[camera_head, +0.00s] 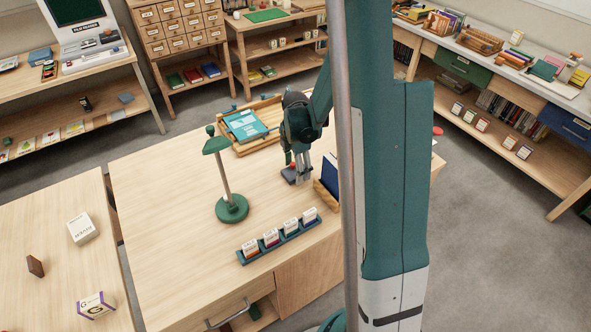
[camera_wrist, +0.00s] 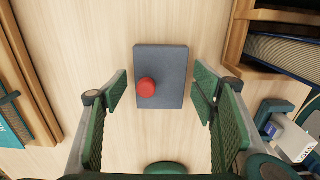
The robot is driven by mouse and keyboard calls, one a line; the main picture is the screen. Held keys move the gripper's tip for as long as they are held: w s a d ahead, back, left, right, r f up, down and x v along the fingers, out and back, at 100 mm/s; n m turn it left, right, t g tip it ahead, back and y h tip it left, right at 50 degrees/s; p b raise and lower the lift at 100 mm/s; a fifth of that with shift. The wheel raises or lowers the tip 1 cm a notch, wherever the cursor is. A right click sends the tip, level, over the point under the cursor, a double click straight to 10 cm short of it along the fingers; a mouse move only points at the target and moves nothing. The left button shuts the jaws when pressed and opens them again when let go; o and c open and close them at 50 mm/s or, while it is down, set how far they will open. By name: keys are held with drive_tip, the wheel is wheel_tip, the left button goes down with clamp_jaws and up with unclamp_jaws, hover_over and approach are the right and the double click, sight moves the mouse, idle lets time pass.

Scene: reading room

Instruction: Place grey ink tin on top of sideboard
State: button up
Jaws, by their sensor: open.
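The grey ink tin (camera_wrist: 173,62) is a flat dark-grey rectangle on the desk, with a round red piece on its face. In the head view the tin (camera_head: 289,176) is partly hidden by my gripper (camera_head: 300,172). In the wrist view my gripper (camera_wrist: 161,92) is open, with one green-padded finger on either side of the tin and a gap at both sides. The tin appears to lie on the desktop, not held. A long unit with a pale top (camera_head: 500,58) at the right may be the sideboard; I cannot tell for sure.
A green lamp (camera_head: 232,208) and a rack of small boxes (camera_head: 279,236) stand on the desk (camera_head: 165,190). A wooden tray (camera_head: 262,148) lies behind. An upright book holder (camera_head: 327,196) is close to my gripper. Books and baskets crowd much of the right unit's top.

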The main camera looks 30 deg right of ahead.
sight(295, 172)
wheel_tip(295, 172, up, 12)
drive_tip(key=p, duration=0.1)
drive_tip(key=shift+f, duration=0.25)
drive_tip(key=shift+a+r, duration=0.1)
idle(0.9)
drive_tip(key=s+a+r+m+t, duration=0.2)
drive_tip(key=s+a+r+m, duration=0.25)
drive_tip(key=r, duration=0.25)
drive_tip(key=s+a+r+m+t, duration=0.1)
drive_tip(key=s+a+r+m, duration=0.2)
drive_tip(key=a+r, duration=0.35)
drive_tip(key=s+a+r+m+t, duration=0.2)
drive_tip(key=s+a+r+m, duration=0.1)
drive_tip(key=s+a+m, duration=0.2)
drive_tip(key=s+a+r+m+t, duration=0.2)
drive_tip(key=s+a+m, duration=0.3)
drive_tip(key=s, duration=0.4)
drive_tip(key=shift+s+r, duration=0.15)
drive_tip(key=shift+r, duration=0.55)
